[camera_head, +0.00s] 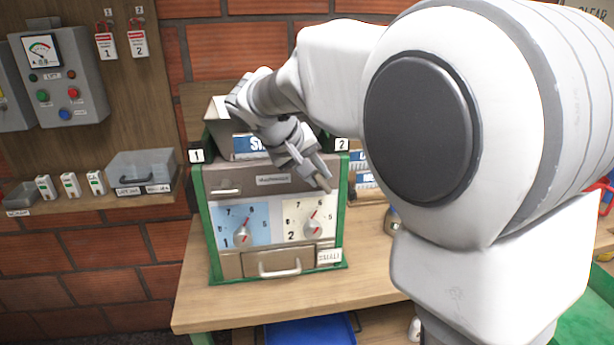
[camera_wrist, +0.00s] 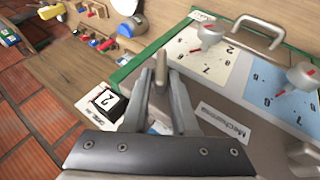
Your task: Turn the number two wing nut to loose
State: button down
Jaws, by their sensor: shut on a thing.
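The number two wing nut (camera_wrist: 160,66) shows in the wrist view as a small tan upright piece between my fingertips. It is close to the black "2" label (camera_wrist: 105,99), at the edge of the grey machine. My gripper (camera_wrist: 160,84) is shut on it, with one finger on each side. In the head view my gripper (camera_head: 322,181) reaches down to the upper right front of the machine (camera_head: 270,265), below its "2" label (camera_head: 341,144). The nut cannot be made out there, and its thread is hidden.
The machine front has a blue dial panel (camera_head: 260,213) and a cream dial panel (camera_head: 294,211), each with a knob, and a drawer handle (camera_head: 279,271) below. A wooden bench (camera_head: 210,311) carries it. A shelf (camera_head: 80,203) with small items is at left.

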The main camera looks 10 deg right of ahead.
jog(key=h+b, duration=0.1)
jog(key=h, duration=0.1)
jog(key=f+n+h+b, duration=0.1)
jog(key=h+b, duration=0.1)
jog(key=a+h+b, duration=0.1)
jog(key=h+b, duration=0.1)
jog(key=shift+f+n+t, duration=0.2)
jog(key=shift+n+t, duration=0.2)
jog(key=h+b, duration=0.2)
jog(key=shift+a+f+n+t+h, duration=0.1)
jog(key=shift+f+n+t+h, duration=0.1)
jog(key=shift+n+t+h, duration=0.2)
jog(key=shift+f+n+h+b, duration=0.1)
jog(key=shift+n+h+b, duration=0.2)
jog(key=shift+h+b, duration=0.4)
jog(key=c, duration=0.7)
grip_release()
